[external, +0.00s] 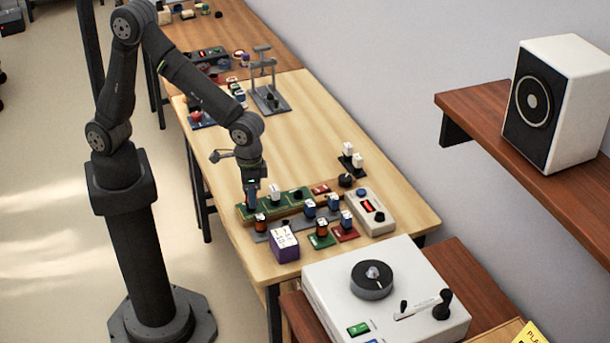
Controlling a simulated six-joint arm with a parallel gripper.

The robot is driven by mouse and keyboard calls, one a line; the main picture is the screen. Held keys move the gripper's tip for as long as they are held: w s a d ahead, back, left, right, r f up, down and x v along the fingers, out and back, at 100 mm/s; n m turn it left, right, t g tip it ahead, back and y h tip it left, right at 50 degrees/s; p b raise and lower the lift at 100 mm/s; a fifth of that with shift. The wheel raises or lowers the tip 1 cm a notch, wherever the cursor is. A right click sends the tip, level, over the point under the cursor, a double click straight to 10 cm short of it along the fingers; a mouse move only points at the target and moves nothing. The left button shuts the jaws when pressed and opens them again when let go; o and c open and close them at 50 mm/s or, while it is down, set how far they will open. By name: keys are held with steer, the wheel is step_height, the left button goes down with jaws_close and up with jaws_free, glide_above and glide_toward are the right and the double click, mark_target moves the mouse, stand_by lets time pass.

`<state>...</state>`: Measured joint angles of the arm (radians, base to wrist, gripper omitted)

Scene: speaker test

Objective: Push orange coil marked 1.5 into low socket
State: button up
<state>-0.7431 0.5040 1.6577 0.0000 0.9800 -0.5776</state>
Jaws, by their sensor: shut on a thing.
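My gripper (253,206) points down at the left end of a green board (284,209). It is shut, with its tips at board height. What is between the fingers is mostly hidden and too small to make out. An orange coil with a pale top (261,224) shows just in front of the fingertips, by a grey rack. Another orange coil (321,229) stands on a small green base. No coil's marking is readable. The low socket cannot be told apart; the gripper covers the board's left end.
Blue coils (309,208) stand behind the orange ones. A meter box (370,211) stands right, and a white machine (386,290) in front. The table's middle (285,150) is clear.

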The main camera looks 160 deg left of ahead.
steer(key=s+a+n, duration=0.2)
steer(key=s, duration=0.7)
steer(key=shift+s+a+f, duration=0.1)
steer(key=shift+a+f, duration=0.05)
steer(key=shift+f, duration=3.3)
steer(key=shift+f, duration=1.05)
steer(key=o, duration=1)
step_height(320, 180, up, 8)
steer(key=shift+f, duration=0.2)
